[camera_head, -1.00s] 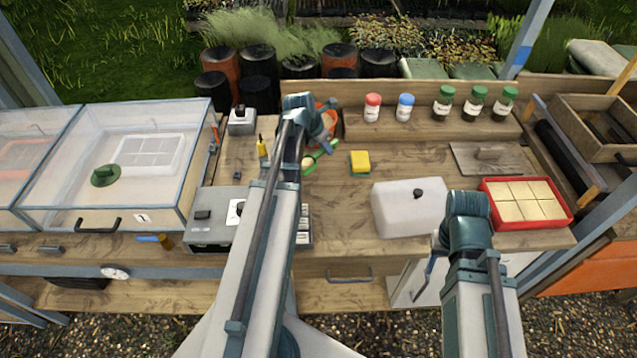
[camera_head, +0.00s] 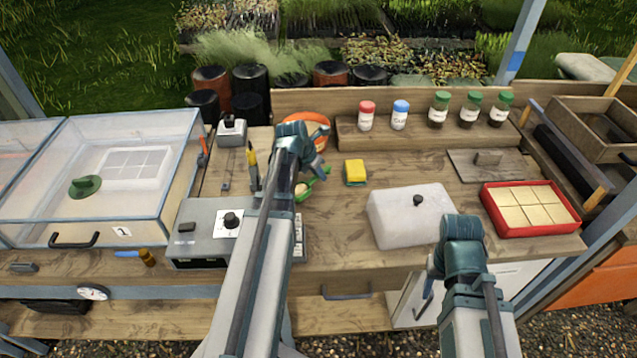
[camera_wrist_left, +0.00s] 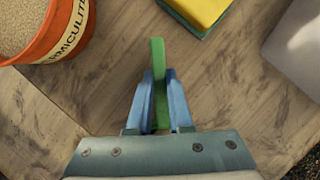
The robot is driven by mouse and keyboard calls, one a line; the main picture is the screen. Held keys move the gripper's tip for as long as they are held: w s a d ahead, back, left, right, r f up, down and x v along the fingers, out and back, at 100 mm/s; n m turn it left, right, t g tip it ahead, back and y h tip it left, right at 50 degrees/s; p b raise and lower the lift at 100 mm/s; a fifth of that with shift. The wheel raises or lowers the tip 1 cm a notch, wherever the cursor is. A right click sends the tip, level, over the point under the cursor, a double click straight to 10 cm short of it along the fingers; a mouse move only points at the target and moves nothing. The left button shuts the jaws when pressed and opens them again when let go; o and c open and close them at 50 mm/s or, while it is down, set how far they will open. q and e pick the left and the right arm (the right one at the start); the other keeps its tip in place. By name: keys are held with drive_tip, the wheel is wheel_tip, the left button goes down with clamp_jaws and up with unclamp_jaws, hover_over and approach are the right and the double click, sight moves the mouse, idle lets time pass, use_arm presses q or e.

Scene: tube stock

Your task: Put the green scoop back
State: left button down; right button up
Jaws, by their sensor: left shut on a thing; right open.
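The green scoop (camera_head: 314,183) is held by my left gripper (camera_head: 322,172), above the wooden bench and just in front of the orange vermiculite bucket (camera_head: 318,131). In the left wrist view the scoop's green handle (camera_wrist_left: 158,70) stands between the two blue fingers of my left gripper (camera_wrist_left: 160,82), which are shut on it. The scoop's bowl is not clear there; a pale patch shows beside the green in the head view. The bucket (camera_wrist_left: 48,35) is at the upper left of the wrist view. My right gripper (camera_head: 430,277) is open at the bench's front edge.
A yellow sponge (camera_head: 355,172) lies right of the scoop. A white lidded box (camera_head: 408,222) and a red tray (camera_head: 545,222) stand further right. A grey device (camera_head: 205,225) sits left of my left arm. Several bottles line the back shelf (camera_head: 420,144).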

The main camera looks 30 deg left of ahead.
sight(307, 183)
use_arm(q)
drive_tip(key=shift+f+b, duration=0.75)
drive_tip(key=shift+f, duration=0.5)
use_arm(e)
drive_tip(key=shift+f, duration=1.2)
use_arm(q)
drive_tip(key=shift+f, duration=0.2)
drive_tip(key=c, duration=0.8)
unclamp_jaws()
drive_tip(key=shift+r, duration=0.1)
use_arm(e)
drive_tip(key=shift+f, duration=0.15)
use_arm(q)
drive_tip(key=shift+s+r+p, duration=0.1)
drive_tip(key=shift+r+p, duration=0.2)
drive_tip(key=shift+r, duration=0.15)
drive_tip(key=p+v, duration=1)
drive_tip(key=v, duration=0.1)
drive_tip(key=shift+s+r, duration=0.15)
drive_tip(key=shift+r, duration=0.05)
use_arm(e)
wheel_tip(307, 183, up, 11)
